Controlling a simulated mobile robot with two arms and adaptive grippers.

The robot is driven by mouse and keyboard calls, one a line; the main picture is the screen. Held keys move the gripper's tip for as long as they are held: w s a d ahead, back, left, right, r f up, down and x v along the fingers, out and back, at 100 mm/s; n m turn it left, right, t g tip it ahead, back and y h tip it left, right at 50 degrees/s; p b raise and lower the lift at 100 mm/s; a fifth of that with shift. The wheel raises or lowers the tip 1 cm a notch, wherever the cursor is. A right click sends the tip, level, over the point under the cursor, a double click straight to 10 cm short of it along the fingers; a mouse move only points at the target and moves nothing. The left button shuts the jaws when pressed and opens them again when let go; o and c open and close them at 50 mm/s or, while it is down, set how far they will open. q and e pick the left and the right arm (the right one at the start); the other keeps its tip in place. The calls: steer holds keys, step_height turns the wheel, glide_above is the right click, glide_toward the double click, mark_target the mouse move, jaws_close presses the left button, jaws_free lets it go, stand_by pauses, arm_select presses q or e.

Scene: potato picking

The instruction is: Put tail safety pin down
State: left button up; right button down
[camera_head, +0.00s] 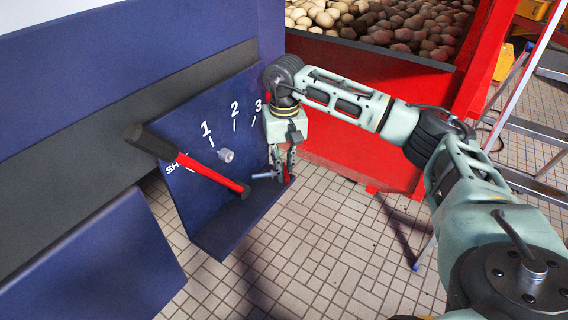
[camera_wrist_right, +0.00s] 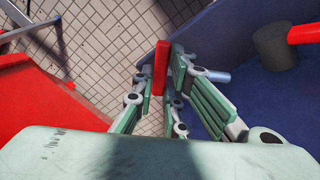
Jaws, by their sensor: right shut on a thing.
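My right gripper (camera_head: 282,168) hangs at the right edge of the blue panel, beside the number 3. It is shut on a small red piece, which I take to be the tail safety pin (camera_wrist_right: 160,68); in the wrist view the red piece stands between the fingertips (camera_wrist_right: 168,82). A grey rod (camera_head: 264,176) sticks out to the left of the fingers in the head view, and a grey rod end (camera_wrist_right: 218,77) shows beside them in the wrist view. I cannot tell whether it is part of the pin. My left gripper is not in view.
A red lever (camera_head: 215,171) with a dark grip crosses the blue panel (camera_head: 215,215), left of my gripper. A grey knob (camera_head: 226,155) sits below the numbers. A red bin wall (camera_head: 365,150) stands behind, with potatoes above. A ladder (camera_head: 535,135) is at right. The tiled floor (camera_head: 320,250) is clear.

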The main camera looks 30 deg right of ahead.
steer(key=shift+f, duration=0.75)
steer(key=shift+f, duration=0.25)
steer(key=c, duration=1.8)
jaws_free()
steer(key=shift+o, duration=0.2)
steer(key=shift+r, duration=0.1)
steer(key=shift+r, duration=0.1)
step_height(320, 180, up, 12)
steer(key=b, duration=0.3)
